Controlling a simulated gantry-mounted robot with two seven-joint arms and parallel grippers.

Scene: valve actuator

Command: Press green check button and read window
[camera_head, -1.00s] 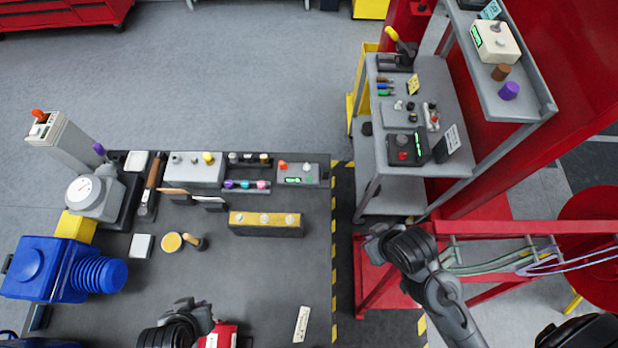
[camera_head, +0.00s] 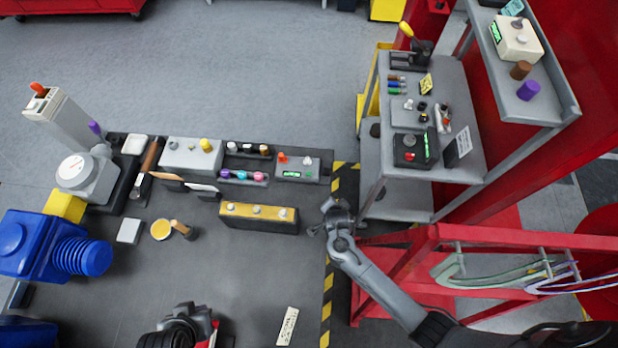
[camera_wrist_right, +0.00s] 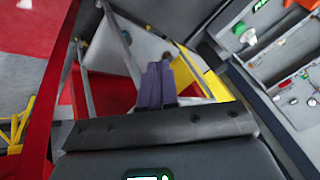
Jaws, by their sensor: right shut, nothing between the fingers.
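In the head view, a grey box (camera_head: 297,168) with a small lit green window (camera_head: 291,174), an orange knob and a grey knob sits at the back right of the bench. A green check mark is too small to make out there. In the right wrist view, a round green button (camera_wrist_right: 262,4) and a lit green window strip (camera_wrist_right: 240,29) show at the upper right. My right gripper (camera_head: 322,229) is shut and empty near the bench's right edge, on the near side of the box and apart from it; its fingers also show in the wrist view (camera_wrist_right: 155,84). My left gripper (camera_head: 197,318) is at the near edge; its fingers are unclear.
A grey cart (camera_head: 455,90) with devices stands right of the bench. A red frame (camera_head: 480,236) with hoses is near my right arm.

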